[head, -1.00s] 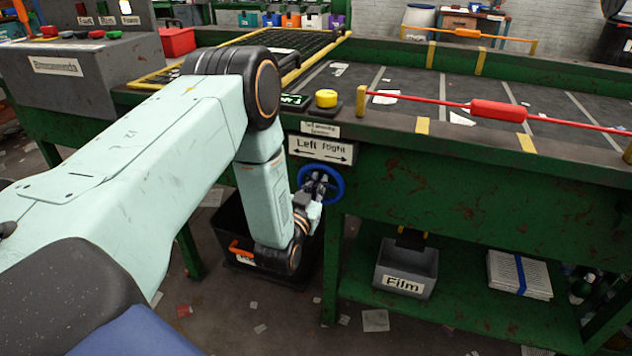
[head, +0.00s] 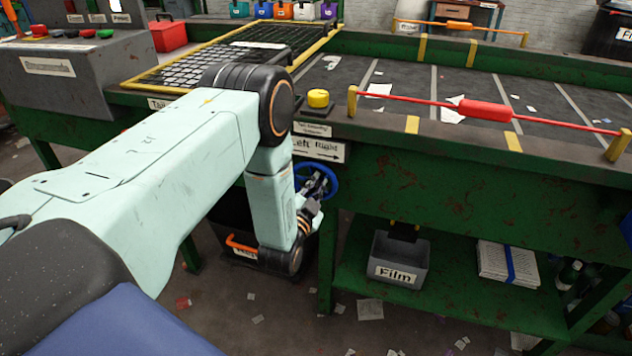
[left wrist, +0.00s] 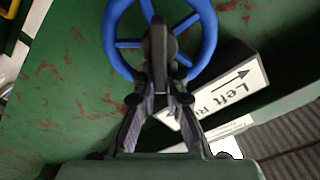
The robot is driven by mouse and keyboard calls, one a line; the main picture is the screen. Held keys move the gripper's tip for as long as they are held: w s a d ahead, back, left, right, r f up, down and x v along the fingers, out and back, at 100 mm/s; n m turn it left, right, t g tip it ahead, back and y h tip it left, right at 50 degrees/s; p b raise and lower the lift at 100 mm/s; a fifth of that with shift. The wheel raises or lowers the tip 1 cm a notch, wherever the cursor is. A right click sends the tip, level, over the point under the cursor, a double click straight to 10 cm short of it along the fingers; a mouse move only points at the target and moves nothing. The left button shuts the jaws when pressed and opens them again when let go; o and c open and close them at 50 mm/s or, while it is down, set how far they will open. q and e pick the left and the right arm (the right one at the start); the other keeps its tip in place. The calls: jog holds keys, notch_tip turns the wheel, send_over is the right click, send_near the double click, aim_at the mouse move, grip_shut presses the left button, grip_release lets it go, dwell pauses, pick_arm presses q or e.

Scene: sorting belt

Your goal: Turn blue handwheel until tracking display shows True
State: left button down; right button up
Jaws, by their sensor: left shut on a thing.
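The blue handwheel (head: 336,181) stands on the green front side of the belt frame, below a "Left Right" sign (head: 318,149) with an arrow. My left gripper (head: 318,183) is at the wheel, shut on it near its middle. In the left wrist view the blue rim and spokes of the handwheel (left wrist: 209,38) show around the fingers of the left gripper (left wrist: 159,48). My right gripper is not in view.
A yellow button (head: 318,98) sits on the belt edge above the wheel. A red pull-cord handle (head: 482,110) hangs along the belt. A grey "Film" box (head: 399,260) and paper stack (head: 508,264) lie on the lower shelf.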

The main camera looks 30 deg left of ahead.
pick_arm(q)
jog(key=shift+s+a+f, duration=0.2)
jog(key=shift+s+f, duration=0.05)
jog(key=shift+f, duration=0.2)
jog(key=c, duration=1.5)
grip_release()
jog(key=shift+o, duration=0.5)
jog(key=shift+w+a, duration=0.1)
jog(key=shift+w, duration=0.05)
jog(key=shift+r, duration=0.1)
jog(key=shift+s+d, duration=0.2)
jog(key=v, duration=1.1)
jog(key=shift+s, duration=0.3)
jog(key=shift+o, duration=0.2)
